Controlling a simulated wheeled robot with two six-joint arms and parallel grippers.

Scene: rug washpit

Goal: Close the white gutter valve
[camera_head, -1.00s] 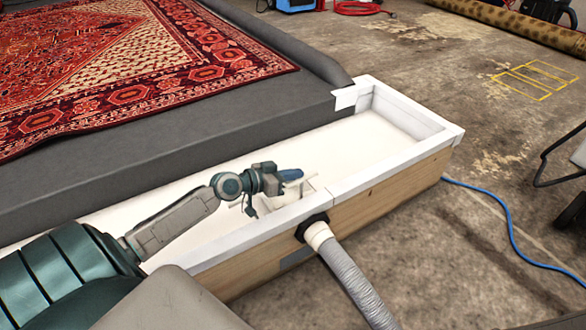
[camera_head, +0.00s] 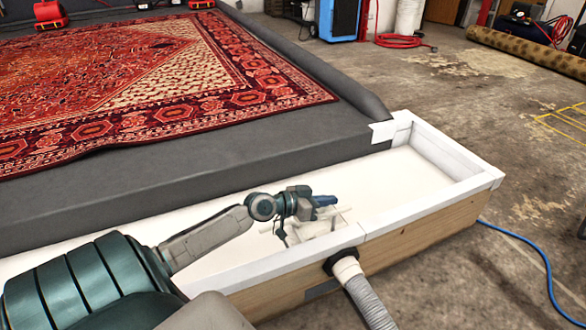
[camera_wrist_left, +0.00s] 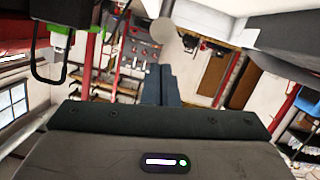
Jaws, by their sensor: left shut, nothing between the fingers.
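The white gutter (camera_head: 385,180) runs along the front of the grey wash platform. Inside it, near the outlet, is a small white fitting (camera_head: 325,226) with a thin pale bar, which looks like the gutter valve. My left arm partly covers it, and I cannot make out its setting. My left gripper (camera_head: 325,200) is shut and empty, just above and behind this fitting. I cannot tell whether it touches it. In the left wrist view the shut fingers (camera_wrist_left: 160,85) point away from the camera, with a blurred pale round shape by their tips. My right gripper is not in view.
A grey hose (camera_head: 368,302) leaves the gutter's wooden front wall through a black collar. A red patterned rug (camera_head: 150,90) lies on the platform. A blue hose (camera_head: 525,245) lies on the floor at right. The gutter's right end is empty.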

